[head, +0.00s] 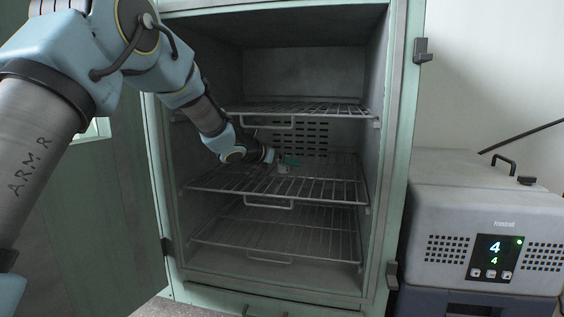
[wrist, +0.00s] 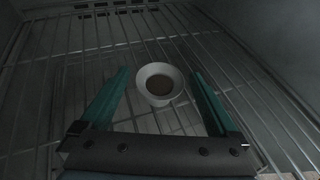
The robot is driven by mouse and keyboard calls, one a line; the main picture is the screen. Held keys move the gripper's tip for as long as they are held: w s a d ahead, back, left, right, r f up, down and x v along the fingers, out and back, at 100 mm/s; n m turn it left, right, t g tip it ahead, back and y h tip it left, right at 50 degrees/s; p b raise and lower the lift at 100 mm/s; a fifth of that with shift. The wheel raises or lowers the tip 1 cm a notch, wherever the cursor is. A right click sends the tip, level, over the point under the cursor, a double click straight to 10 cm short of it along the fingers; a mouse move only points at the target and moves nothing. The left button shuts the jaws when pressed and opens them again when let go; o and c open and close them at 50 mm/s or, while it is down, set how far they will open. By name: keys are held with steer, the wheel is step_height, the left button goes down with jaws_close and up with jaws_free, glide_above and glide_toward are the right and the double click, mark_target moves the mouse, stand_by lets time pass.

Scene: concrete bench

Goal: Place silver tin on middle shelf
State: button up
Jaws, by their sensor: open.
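The silver tin (head: 283,169) is small and pale and appears to stand upright on the wire middle shelf (head: 320,190), towards its back. In the wrist view the tin (wrist: 160,84) is a round, open-topped cup with a brownish inside, above the shelf's bars (wrist: 60,75). My gripper (head: 290,161) reaches into the cabinet, just over the middle shelf at the tin. Its teal fingers (wrist: 160,72) are open, one on each side of the tin, with a visible gap on both sides. The tin is partly hidden by the gripper in the head view.
The upper shelf (head: 300,109) lies above my gripper, and the lower shelf (head: 290,238) below. The cabinet's side walls (head: 378,100) bound the space. The middle shelf's front and right are bare. A grey device with a display (head: 490,235) stands outside to the right.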

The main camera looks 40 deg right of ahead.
steer(key=a+b, duration=0.2)
steer(key=a, duration=0.2)
steer(key=s+a+b, duration=0.1)
steer(key=a+b, duration=0.1)
steer(key=a, duration=0.2)
steer(key=s+a+b, duration=0.1)
steer(key=a+b, duration=0.1)
steer(key=a, duration=0.2)
steer(key=shift+r, duration=0.1)
steer(key=shift+s+a+r+b, duration=0.15)
steer(key=shift+a+b, duration=0.15)
steer(key=shift+a, duration=0.15)
